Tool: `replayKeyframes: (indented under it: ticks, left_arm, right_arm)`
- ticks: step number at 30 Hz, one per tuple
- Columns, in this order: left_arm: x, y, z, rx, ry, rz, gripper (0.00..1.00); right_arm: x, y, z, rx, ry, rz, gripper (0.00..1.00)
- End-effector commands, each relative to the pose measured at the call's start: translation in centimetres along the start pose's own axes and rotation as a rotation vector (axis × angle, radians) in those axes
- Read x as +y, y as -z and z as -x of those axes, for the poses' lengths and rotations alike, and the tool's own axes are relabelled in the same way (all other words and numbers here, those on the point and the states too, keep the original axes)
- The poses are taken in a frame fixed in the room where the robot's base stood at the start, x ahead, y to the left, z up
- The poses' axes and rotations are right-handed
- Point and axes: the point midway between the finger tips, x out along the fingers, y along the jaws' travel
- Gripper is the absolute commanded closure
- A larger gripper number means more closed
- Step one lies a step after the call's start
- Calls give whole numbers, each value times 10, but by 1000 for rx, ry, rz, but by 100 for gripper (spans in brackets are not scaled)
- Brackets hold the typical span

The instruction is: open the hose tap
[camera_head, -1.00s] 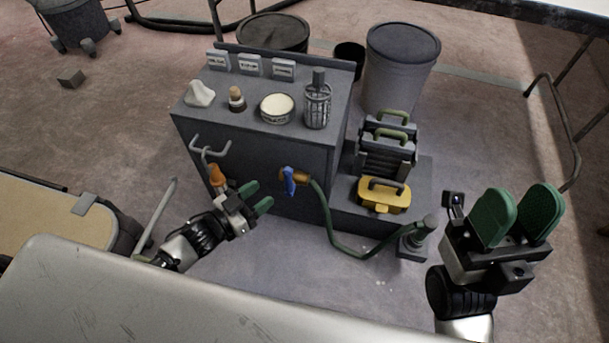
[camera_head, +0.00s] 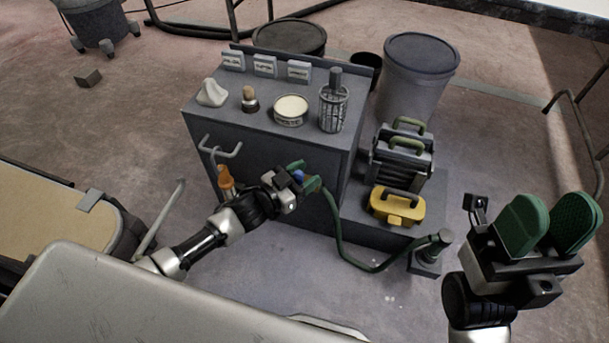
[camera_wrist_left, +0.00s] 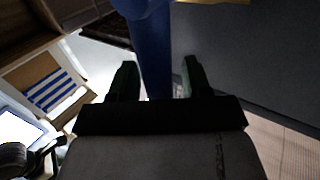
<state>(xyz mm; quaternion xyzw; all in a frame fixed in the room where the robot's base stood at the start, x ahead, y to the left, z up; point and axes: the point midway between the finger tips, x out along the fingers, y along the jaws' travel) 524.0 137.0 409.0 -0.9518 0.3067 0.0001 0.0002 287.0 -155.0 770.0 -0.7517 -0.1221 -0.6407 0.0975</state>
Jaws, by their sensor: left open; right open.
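The hose tap's blue handle (camera_head: 298,175) shows only in part in the head view, on the front of the grey cabinet, with my left gripper in front of it. In the left wrist view the blue handle (camera_wrist_left: 153,50) is long and reaches down between the two open fingers. My left gripper (camera_head: 300,172) is open around the handle; whether a finger touches it I cannot tell. The green hose (camera_head: 340,238) runs from the tap to a stand at the right. The tap's body is mostly hidden. My right gripper (camera_head: 548,225) is open and empty at the right.
The grey cabinet (camera_head: 270,150) carries a white lump, a brush, a round tin and a wire-caged bottle. An orange-handled tool (camera_head: 226,180) hangs from a hook left of the tap. A yellow case (camera_head: 397,206) sits on a low ledge at the right.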

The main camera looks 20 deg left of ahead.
Motion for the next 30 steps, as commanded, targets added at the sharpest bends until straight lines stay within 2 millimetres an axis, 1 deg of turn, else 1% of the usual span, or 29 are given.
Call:
replayKeyframes:
  ticks: [3,11,12,13,20,25,28,29,30]
  left_arm:
    - [0,0,0,0,0,0,52]
    - [0,0,0,0,0,0,91]
    - [0,0,0,0,0,0,97]
    - [0,0,0,0,0,0,100]
    - [0,0,0,-1,0,-2,100]
    - [2,2,-1,-18,-1,-25,100]
    - [5,3,-3,-42,0,-59,100]
    - [6,3,-4,-50,0,-72,100]
    - [8,3,-4,-62,0,-88,100]
  right_arm:
    - [0,0,0,0,0,0,57]
    - [0,0,0,1,0,0,57]
    - [0,0,0,1,0,0,57]
    - [0,0,0,1,0,0,57]
    - [0,1,-1,3,0,0,57]
    - [0,4,-7,11,-3,-1,57]
    - [0,6,4,-46,-22,-4,57]
    - [-1,7,4,-54,-25,-5,57]
    - [-1,8,0,-52,-25,-5,57]
